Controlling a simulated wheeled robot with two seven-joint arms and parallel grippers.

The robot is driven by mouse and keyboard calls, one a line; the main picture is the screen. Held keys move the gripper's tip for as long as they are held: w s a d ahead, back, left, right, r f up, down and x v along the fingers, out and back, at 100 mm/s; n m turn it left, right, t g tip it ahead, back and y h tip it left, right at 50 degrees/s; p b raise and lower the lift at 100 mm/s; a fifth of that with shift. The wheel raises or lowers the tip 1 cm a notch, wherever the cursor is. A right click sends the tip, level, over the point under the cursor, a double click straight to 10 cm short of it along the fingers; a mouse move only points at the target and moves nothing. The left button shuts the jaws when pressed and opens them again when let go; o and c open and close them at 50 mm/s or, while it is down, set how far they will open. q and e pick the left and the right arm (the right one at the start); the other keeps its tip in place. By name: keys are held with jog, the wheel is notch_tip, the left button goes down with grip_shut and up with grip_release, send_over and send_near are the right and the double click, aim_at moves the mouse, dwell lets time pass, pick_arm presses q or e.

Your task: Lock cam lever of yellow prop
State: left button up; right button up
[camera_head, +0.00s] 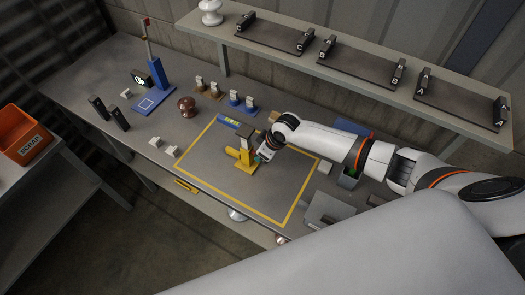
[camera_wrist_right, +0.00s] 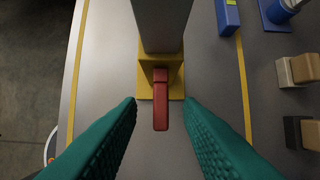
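The yellow prop (camera_head: 246,160) stands inside the yellow-outlined area of the workbench, with a dark block at its top. In the right wrist view its yellow base (camera_wrist_right: 176,88) shows below a grey post (camera_wrist_right: 160,25). A red cam lever (camera_wrist_right: 161,108) sticks out from the base toward the camera. My right gripper (camera_head: 264,155) is beside the prop, on its right. In the wrist view its two teal fingers (camera_wrist_right: 160,118) are apart, one on each side of the lever, with gaps and no visible contact. My left gripper is not in view.
A blue spirit level (camera_head: 228,121) lies near the outline's back edge. A brown insulator (camera_head: 186,106) and blue stand (camera_head: 155,93) are farther left. Small clamps (camera_head: 235,98) stand behind. A grey box (camera_head: 328,209) is at the right front. An orange SCRAP bin (camera_head: 24,134) sits far left.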

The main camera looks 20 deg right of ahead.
jog(key=shift+f, duration=0.1)
jog(key=shift+w, duration=0.1)
jog(key=shift+c, duration=0.7)
grip_shut()
jog(key=shift+f, duration=0.1)
jog(key=shift+s+d+f+t+y+b, duration=0.2)
jog(key=shift+f+t+y+b, duration=0.35)
jog(key=shift+t+b, duration=0.4)
jog(key=f+t+y+b, duration=0.1)
jog(key=b, duration=0.3)
jog(key=t+y+b, duration=0.1)
jog(key=t+b, duration=0.1)
jog(key=b, duration=0.2)
jog(key=shift+s+f+y+b, duration=0.15)
jog(key=shift+f+y+b, duration=0.2)
jog(key=shift+b, duration=0.05)
jog(key=shift+r+t+y+b, duration=0.15)
jog(key=shift+t+y+b, duration=0.25)
jog(key=shift+b, duration=0.35)
